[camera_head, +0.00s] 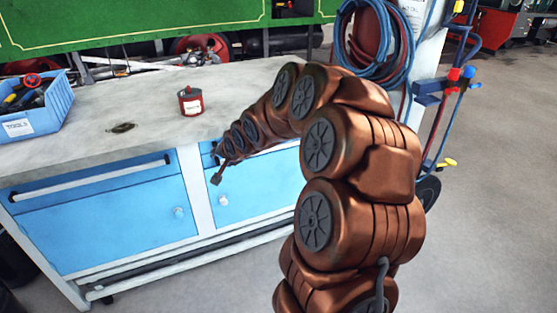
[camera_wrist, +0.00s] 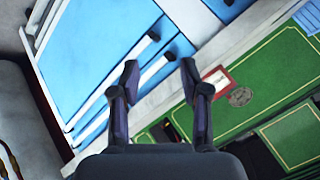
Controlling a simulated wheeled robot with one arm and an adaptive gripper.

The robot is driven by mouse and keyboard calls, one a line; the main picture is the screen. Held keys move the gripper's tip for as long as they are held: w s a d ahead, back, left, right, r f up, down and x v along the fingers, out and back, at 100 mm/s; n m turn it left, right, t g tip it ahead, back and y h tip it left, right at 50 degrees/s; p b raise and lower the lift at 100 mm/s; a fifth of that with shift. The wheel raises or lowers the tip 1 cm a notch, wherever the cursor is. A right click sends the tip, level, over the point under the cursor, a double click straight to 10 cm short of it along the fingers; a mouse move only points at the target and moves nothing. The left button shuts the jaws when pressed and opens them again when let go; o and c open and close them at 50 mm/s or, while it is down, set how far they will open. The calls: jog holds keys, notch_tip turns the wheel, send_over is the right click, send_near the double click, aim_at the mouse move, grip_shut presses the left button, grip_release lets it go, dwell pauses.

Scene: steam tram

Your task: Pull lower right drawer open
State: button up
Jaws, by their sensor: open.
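The workbench has blue fronts in the head view. The right blue front (camera_head: 250,196) carries a pale knob (camera_head: 223,200), and my arm hides part of it and the front above. I cannot tell which front is the lower right drawer. My gripper (camera_head: 217,176) is just in front of the bench's right section, near its upper part. In the wrist view my gripper (camera_wrist: 160,70) is open, its two dark fingers spread with nothing visible held between them. Blue fronts with long white bars (camera_wrist: 85,110) lie beyond the fingers, and one bar's end (camera_wrist: 153,70) shows between them. Contact is not visible.
A blue bin (camera_head: 35,105) of tools and a red can (camera_head: 190,101) stand on the bench top (camera_head: 110,110). The left blue front (camera_head: 110,220) has a knob. Blue hoses (camera_head: 385,40) hang on a post at right. Grey floor at right is clear.

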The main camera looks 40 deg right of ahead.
jog(key=w+d+f+m+t+b, duration=0.25)
jog(key=w+d+f, duration=0.2)
jog(key=d, duration=0.25)
jog(key=m+t+h+b, duration=0.45)
jog(key=m+b, duration=0.35)
jog(key=b, duration=0.2)
send_near(279, 149)
jog(key=x, duration=0.3)
jog(key=shift+t, duration=0.3)
jog(key=shift+b+x, duration=0.75)
jog(key=shift+x, duration=3.1)
jog(key=shift+d, duration=0.1)
grip_shut()
